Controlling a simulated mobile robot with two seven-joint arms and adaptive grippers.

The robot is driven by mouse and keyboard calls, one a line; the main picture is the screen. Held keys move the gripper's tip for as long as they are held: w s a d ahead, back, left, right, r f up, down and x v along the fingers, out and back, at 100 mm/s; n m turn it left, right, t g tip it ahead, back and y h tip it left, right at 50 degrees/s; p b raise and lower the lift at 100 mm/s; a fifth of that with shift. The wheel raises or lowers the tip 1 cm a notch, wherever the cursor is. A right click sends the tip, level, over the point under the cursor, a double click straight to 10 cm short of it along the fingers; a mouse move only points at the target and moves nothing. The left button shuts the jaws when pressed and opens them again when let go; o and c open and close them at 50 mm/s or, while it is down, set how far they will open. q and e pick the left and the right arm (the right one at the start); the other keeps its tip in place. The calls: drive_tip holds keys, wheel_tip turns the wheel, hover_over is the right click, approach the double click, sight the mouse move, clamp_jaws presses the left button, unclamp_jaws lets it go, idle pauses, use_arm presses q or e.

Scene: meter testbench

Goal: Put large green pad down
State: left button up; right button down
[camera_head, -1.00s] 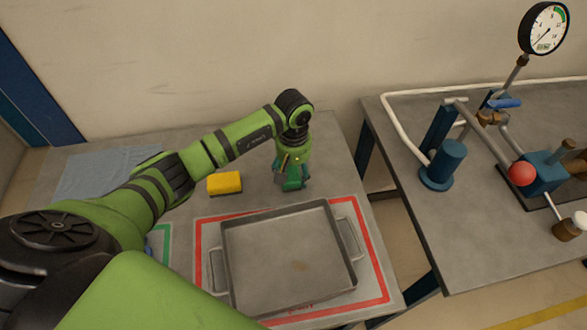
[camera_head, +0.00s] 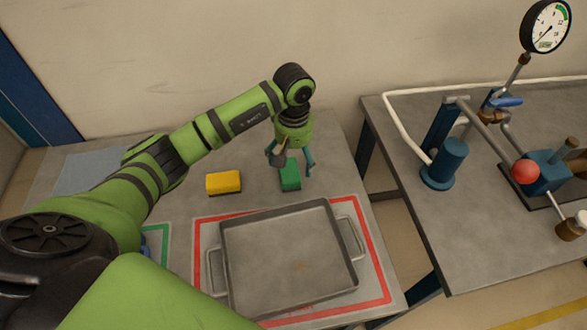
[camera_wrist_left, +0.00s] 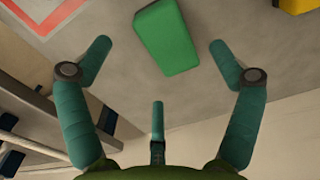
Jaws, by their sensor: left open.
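The large green pad (camera_head: 290,175) lies on the grey table behind the metal tray, to the right of the yellow pad. My left gripper (camera_head: 290,158) is above it with its fingers spread, open and empty. In the left wrist view the green pad (camera_wrist_left: 167,37) lies flat on the table, clear of the fingers. The open fingers (camera_wrist_left: 160,60) show there on both sides, with a third finger at the bottom middle. My right gripper is not in view.
A yellow pad (camera_head: 223,182) lies left of the green pad. A grey metal tray (camera_head: 228,262) with side handles stands inside a red outline (camera_head: 376,262). A second bench (camera_head: 460,262) on the right bears pipes and a gauge (camera_head: 546,26).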

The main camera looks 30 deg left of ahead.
sight(294, 170)
use_arm(q)
wheel_tip(294, 170, up, 7)
drive_tip(key=b, duration=0.1)
drive_tip(key=shift+f, duration=0.1)
idle(0.5)
